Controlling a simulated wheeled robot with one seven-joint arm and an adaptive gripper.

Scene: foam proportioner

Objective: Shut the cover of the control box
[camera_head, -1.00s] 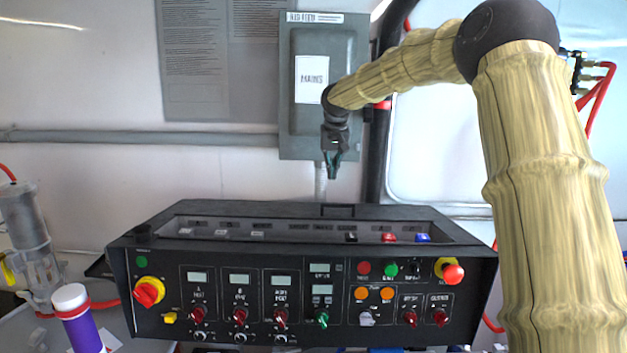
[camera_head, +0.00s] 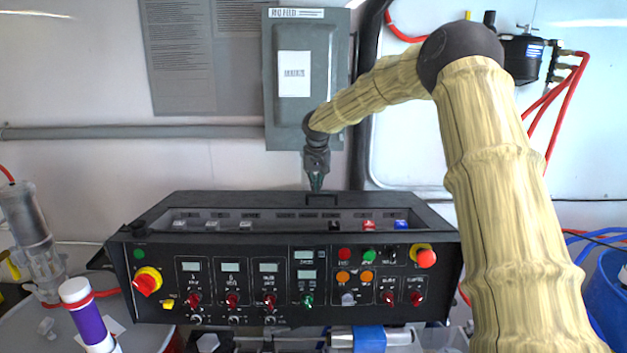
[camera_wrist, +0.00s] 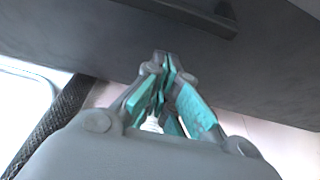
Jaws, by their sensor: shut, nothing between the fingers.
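The control box (camera_head: 210,305) is a wide black console with knobs, small displays and buttons on its front. Its top recess, with a row of switches, shows uncovered. A dark panel that looks like the cover (camera_head: 240,197) runs along the back edge, with a black handle (camera_head: 321,199) at its middle. My gripper (camera_head: 316,187) points down at the back edge, just above or behind the handle; contact cannot be told. In the wrist view, my gripper (camera_wrist: 165,65) is shut and empty over a dark surface (camera_wrist: 100,45), with the handle (camera_wrist: 190,14) ahead of the fingertips.
A grey wall cabinet (camera_head: 335,90) stands behind my gripper, with a thick black pipe (camera_head: 362,130) to its right. A purple bottle (camera_head: 88,318) and a clear cylinder (camera_head: 28,235) stand at the left. Red hoses (camera_head: 560,105) and a blue bucket (camera_head: 608,295) are at the right.

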